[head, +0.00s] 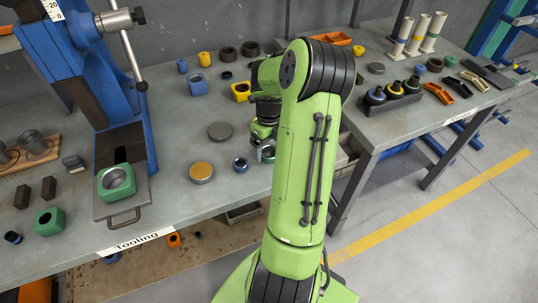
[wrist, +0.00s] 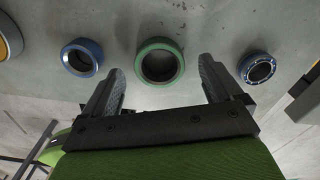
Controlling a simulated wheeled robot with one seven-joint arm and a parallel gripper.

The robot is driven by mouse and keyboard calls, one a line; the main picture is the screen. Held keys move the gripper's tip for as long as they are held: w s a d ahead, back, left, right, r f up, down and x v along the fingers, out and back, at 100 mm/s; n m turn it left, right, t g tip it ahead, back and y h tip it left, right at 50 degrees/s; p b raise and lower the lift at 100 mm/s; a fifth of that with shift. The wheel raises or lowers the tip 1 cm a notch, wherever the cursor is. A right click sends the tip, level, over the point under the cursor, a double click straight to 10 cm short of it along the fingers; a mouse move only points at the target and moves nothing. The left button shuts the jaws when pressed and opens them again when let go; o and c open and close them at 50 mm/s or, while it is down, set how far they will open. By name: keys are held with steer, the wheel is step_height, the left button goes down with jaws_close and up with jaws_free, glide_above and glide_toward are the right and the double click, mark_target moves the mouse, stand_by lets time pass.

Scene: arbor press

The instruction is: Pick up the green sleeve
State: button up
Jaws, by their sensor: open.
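The green sleeve (wrist: 160,43) is a short ring standing on the grey bench top, open end up, seen in the wrist view. My gripper (wrist: 160,74) is open, with one dark finger to the left of the sleeve and one to the right. Bare bench shows between each finger and the ring, and nothing is held. In the head view my gripper (head: 264,140) is low over the bench near its front edge, partly hidden by my arm.
A blue ring (wrist: 82,57) stands left of the sleeve and a blue-rimmed bearing (wrist: 257,69) right of it, both close to the fingers. A yellow-topped disc (head: 201,172) and a grey disc (head: 220,130) lie nearby. The blue press (head: 110,80) stands at left.

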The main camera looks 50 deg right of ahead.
steer(key=shift+f, duration=0.7)
steer(key=shift+c, duration=0.4)
steer(key=shift+r, duration=0.1)
steer(key=c, duration=1.2)
step_height(320, 180, up, 10)
steer(key=shift+p, duration=1.05)
steer(key=shift+c, duration=0.2)
